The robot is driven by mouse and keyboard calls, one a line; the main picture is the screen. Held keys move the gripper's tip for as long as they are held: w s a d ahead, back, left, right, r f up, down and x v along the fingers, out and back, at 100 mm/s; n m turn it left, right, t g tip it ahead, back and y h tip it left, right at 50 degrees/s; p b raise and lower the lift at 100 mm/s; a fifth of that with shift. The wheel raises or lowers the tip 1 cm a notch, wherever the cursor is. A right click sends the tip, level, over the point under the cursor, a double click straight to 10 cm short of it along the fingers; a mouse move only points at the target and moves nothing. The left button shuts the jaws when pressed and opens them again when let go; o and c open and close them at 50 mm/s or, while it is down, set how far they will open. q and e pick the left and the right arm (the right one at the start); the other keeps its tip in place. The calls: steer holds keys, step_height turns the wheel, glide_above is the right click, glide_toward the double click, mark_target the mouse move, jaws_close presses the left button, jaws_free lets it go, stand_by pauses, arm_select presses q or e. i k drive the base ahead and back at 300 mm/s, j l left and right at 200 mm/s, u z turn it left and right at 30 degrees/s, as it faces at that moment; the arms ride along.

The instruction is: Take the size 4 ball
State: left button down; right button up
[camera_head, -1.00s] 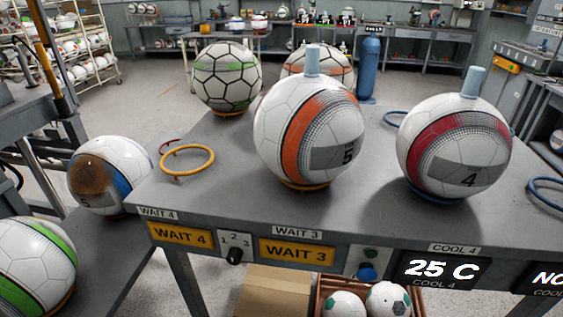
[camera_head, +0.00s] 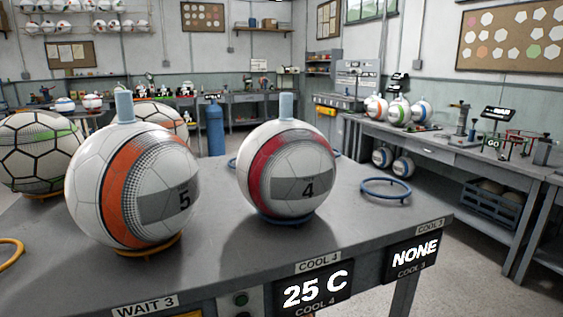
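The size 4 ball (camera_head: 287,172) is white with a red band and a grey patch marked 4. It rests on a blue ring (camera_head: 284,219) on the grey table, above the label COOL 4 and a display (camera_head: 316,290) reading 25 C. A pale blue plug (camera_head: 286,106) stands upright on its top. Neither of my grippers is in view.
A larger ball marked 5 (camera_head: 128,190), with an orange band, stands close on the left on a yellow ring. An empty blue ring (camera_head: 386,190) lies to the right, above a display reading NONE (camera_head: 412,252). Patterned balls (camera_head: 38,150) stand behind left.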

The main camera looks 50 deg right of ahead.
mark_target(286, 167)
steer(key=l+z, duration=0.1)
steer(key=z, duration=0.9)
steer(key=l+z, duration=0.1)
steer(key=z, duration=0.35)
steer(key=i, duration=0.05)
